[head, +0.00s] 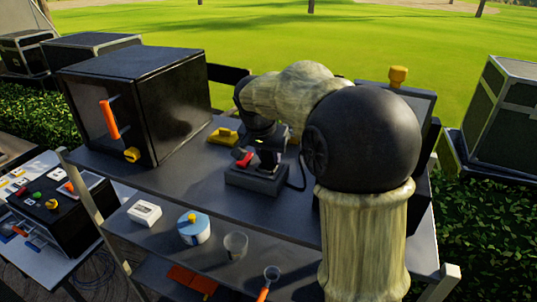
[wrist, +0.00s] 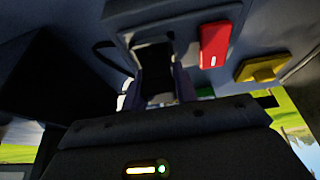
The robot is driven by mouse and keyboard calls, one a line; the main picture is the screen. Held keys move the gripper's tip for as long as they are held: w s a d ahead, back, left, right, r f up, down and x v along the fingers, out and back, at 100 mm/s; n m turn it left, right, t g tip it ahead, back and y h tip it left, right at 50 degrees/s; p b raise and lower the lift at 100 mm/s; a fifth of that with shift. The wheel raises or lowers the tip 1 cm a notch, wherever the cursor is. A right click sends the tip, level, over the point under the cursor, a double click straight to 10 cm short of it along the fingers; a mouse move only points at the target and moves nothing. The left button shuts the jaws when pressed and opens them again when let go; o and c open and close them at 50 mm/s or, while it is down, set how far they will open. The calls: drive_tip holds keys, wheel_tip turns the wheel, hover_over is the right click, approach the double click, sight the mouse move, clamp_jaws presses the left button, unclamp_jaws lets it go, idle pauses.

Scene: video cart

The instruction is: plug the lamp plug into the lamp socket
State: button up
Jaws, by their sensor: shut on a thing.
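My gripper (head: 262,158) points down over a dark block (head: 257,180) on the cart's upper shelf. In the wrist view my gripper (wrist: 157,88) is shut on a dark piece (wrist: 155,72), which looks like the lamp plug. The same block, likely the lamp socket, shows in the wrist view (wrist: 122,22), with a dark recess in line with the held piece. The piece is at or very close to the recess; I cannot tell whether it is inside. A red switch-like part (head: 242,157) sits on the block, also visible in the wrist view (wrist: 214,45).
A yellow item (head: 223,136) lies behind and left of the block. A black cabinet (head: 140,95) with an orange handle stands left. A dark cable (head: 303,172) runs right of the block. The lower shelf holds a white box (head: 145,213), a blue-white roll (head: 194,229) and a cup (head: 236,245).

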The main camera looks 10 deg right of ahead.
drive_tip(key=shift+s+f, duration=0.1)
drive_tip(key=shift+f, duration=0.15)
drive_tip(key=o, duration=0.9)
drive_tip(key=shift+f, duration=0.15)
drive_tip(key=shift+o, duration=0.9)
drive_tip(key=shift+r+p, duration=0.5)
drive_tip(key=shift+r, duration=0.25)
drive_tip(key=shift+r+p, duration=1.7)
drive_tip(key=shift+r, duration=0.8)
